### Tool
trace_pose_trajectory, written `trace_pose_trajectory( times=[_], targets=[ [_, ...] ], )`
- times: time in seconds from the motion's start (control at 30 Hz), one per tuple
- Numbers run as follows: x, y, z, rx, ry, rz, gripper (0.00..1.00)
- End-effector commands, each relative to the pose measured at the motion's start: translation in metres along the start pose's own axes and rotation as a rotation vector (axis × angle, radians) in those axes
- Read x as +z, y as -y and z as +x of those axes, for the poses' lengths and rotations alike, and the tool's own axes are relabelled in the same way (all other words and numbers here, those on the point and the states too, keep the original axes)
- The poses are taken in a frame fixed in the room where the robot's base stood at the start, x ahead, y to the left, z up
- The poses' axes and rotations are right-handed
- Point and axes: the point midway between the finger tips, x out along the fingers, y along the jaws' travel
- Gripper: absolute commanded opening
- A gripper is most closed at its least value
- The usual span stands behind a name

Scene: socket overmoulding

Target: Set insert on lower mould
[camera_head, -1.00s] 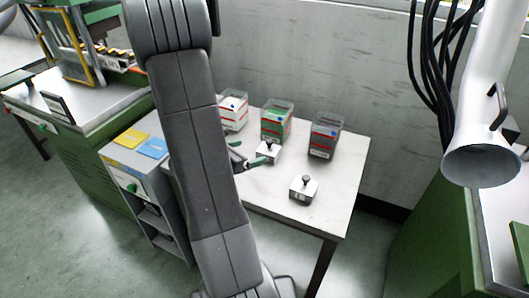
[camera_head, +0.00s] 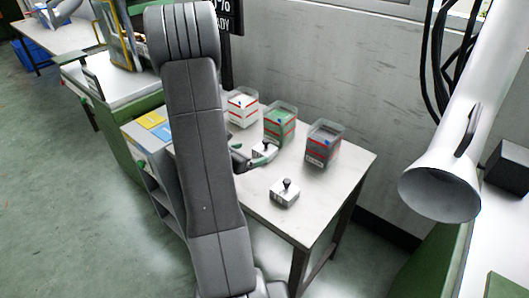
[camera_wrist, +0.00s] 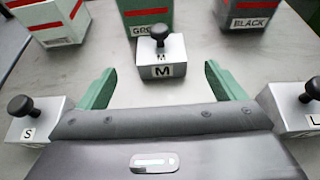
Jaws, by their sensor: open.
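Three grey metal blocks with black knobs show in the wrist view: M (camera_wrist: 162,68) at the centre, S (camera_wrist: 36,118) at the left, L (camera_wrist: 296,108) at the right. Which of them is the task's insert I cannot tell. My gripper (camera_wrist: 159,72) is open and empty, its green fingers spread toward block M, apart from it. In the head view my gripper (camera_head: 256,156) is beside the middle block (camera_head: 262,149) on the white table; block L (camera_head: 285,193) stands in front. Block S is hidden there behind my arm. I cannot pick out the lower mould.
Three clear bins stand behind the blocks: one with white contents (camera_head: 242,108), a green one (camera_head: 281,124) and a black one (camera_head: 323,144). A shelf unit with yellow (camera_head: 150,120) and blue cards stands left. A white duct hood (camera_head: 440,185) hangs right. The table's front right is clear.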

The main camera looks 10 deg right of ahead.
Motion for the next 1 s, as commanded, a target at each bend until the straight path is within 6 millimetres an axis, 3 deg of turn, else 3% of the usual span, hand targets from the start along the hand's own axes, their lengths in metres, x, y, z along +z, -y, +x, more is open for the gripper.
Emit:
trace_pose_trajectory(
  times=[0.1,0.37,0.63,0.93,1.0],
  targets=[
    [0.000,0.000,0.015,-0.002,-0.001,0.000,0.89],
    [-0.001,0.001,0.032,-0.002,-0.001,0.000,0.89],
    [-0.002,0.002,0.069,-0.001,-0.001,0.001,0.89],
    [-0.002,0.001,0.075,0.001,0.000,0.000,0.89],
    [-0.002,0.001,0.075,0.001,0.000,0.000,0.79]
  ],
)
